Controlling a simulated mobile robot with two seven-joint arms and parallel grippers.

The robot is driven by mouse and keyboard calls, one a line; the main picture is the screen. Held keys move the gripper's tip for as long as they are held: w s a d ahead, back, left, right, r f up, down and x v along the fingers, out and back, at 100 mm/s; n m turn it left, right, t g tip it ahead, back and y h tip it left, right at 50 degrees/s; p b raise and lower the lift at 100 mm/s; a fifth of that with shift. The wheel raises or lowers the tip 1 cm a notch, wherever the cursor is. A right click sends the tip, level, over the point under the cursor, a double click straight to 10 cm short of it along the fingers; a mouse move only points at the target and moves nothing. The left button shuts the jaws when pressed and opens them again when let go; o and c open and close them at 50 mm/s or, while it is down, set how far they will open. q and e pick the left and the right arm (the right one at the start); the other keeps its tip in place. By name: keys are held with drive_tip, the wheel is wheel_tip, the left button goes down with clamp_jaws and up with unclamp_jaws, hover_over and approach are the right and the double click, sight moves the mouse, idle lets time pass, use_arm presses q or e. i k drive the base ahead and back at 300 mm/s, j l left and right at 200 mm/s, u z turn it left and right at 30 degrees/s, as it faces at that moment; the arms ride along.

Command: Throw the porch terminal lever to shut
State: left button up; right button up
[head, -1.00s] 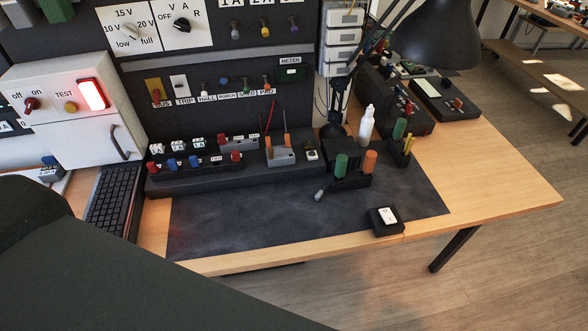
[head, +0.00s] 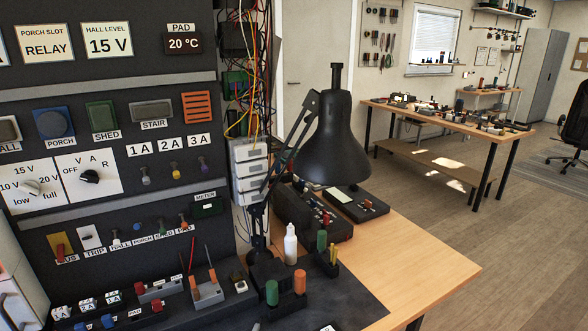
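The wall panel (head: 120,65) fills the left of the head view. The small label PORCH (head: 143,239) is in the lower row, between HALL and SHED. A blue knob-like part (head: 137,227) sits just above it. Whether this is the terminal lever, and which way it is set, is too small to tell. Higher up, a blue square unit (head: 54,123) with a round face is also labelled PORCH. A sign (head: 45,42) reads PORCH SLOT RELAY. Neither of my grippers is in view.
A black desk lamp (head: 335,140) stands right of the panel, beside loose wires (head: 245,75). On the bench (head: 420,262) are a white bottle (head: 290,245), orange-handled tools (head: 212,275) and small lever blocks (head: 108,320). The bench's right end is clear.

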sight(192, 281)
drive_tip(key=i+u, duration=0.2)
drive_tip(key=u, duration=0.15)
drive_tip(key=i+u, duration=0.15)
drive_tip(key=u, duration=0.2)
drive_tip(key=i+l+u, duration=0.15)
drive_tip(key=u, duration=0.2)
